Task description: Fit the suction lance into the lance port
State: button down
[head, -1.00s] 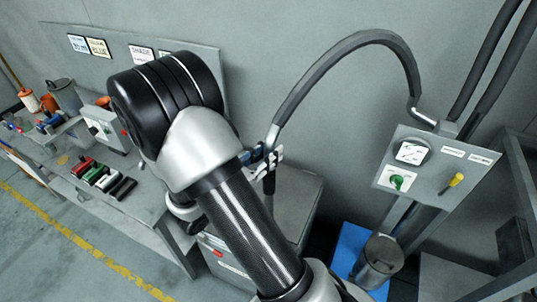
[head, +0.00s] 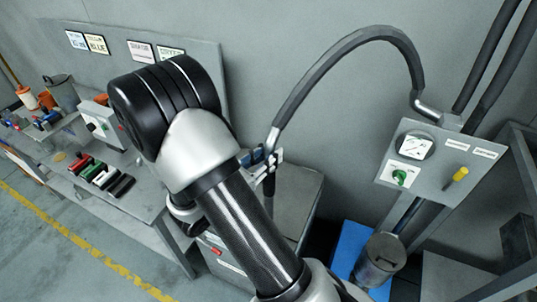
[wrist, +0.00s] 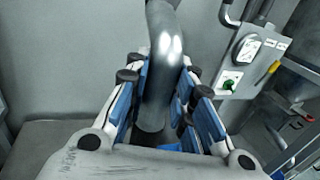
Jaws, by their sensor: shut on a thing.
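The suction lance (head: 271,141) has a bright metal bend under a black hose and a dark lower tube. My gripper (head: 268,163) is shut on it and holds it roughly upright above the grey cabinet. In the wrist view the lance (wrist: 160,75) runs between the blue pads of my gripper (wrist: 165,100). I cannot make out the lance port for certain in either view.
The hose (head: 335,52) arcs from the lance to a control panel (head: 440,163) with a gauge, green knob and yellow lever. The cabinet top (head: 298,192) lies below the gripper. A bench (head: 140,200) with coloured blocks is left.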

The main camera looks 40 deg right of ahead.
notch_tip(320, 180, down, 21)
jog(key=b, duration=1.6)
jog(key=shift+f, duration=0.2)
dwell(1.8)
dwell(0.4)
jog(key=c, duration=1.3)
grip_release()
jog(key=shift+f, duration=0.1)
jog(key=s+a, duration=0.1)
jog(key=a, duration=1.1)
